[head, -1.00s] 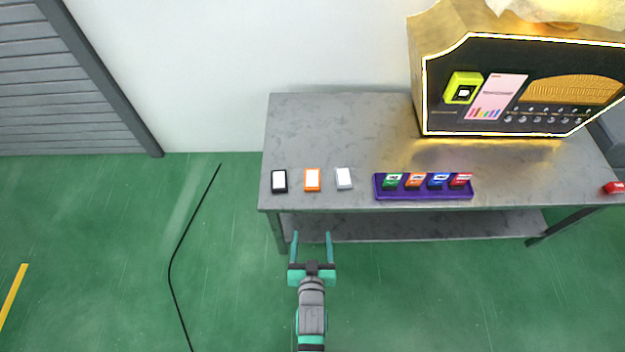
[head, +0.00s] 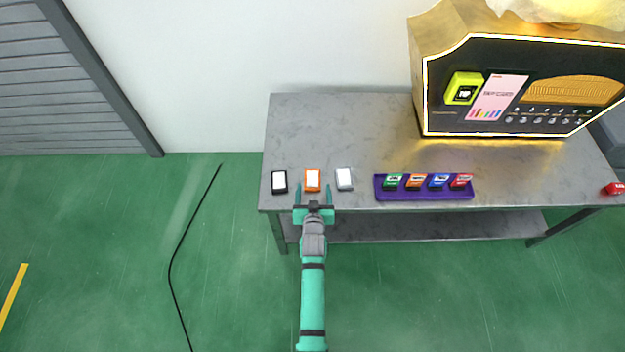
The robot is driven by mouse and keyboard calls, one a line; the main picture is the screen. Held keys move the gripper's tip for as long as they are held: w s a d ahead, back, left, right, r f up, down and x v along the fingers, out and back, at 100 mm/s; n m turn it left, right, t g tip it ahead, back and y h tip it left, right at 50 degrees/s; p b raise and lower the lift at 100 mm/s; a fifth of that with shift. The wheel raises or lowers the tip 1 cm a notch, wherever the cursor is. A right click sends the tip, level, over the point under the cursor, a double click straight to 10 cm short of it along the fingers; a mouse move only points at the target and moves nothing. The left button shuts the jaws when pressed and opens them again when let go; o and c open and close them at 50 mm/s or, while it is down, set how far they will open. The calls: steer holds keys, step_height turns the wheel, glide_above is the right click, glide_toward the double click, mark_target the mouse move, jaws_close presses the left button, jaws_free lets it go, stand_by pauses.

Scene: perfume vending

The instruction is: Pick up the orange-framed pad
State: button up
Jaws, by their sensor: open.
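The orange-framed pad (head: 312,181) has a white face and lies near the front edge of the grey table, between a black-framed pad and a grey-framed pad. My gripper (head: 313,190) is open at the table's front edge. Its two teal fingers point toward the back and reach to either side of the orange-framed pad, one on its left and one on its right. The jaws are not closed on it. Whether the fingers touch the pad or the tabletop cannot be told from this view.
The black-framed pad (head: 279,182) and the grey-framed pad (head: 344,179) lie close on either side. A purple tray (head: 424,196) with several coloured packs stands to the right. The vending machine (head: 440,121) is at the back right. The table (head: 330,125) behind the pads is clear.

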mark_target(312, 180)
steer(key=shift+a+x, duration=0.1)
steer(key=shift+x, duration=1.25)
steer(key=shift+a+x, duration=0.15)
steer(key=shift+x, duration=1.25)
steer(key=c, duration=1.1)
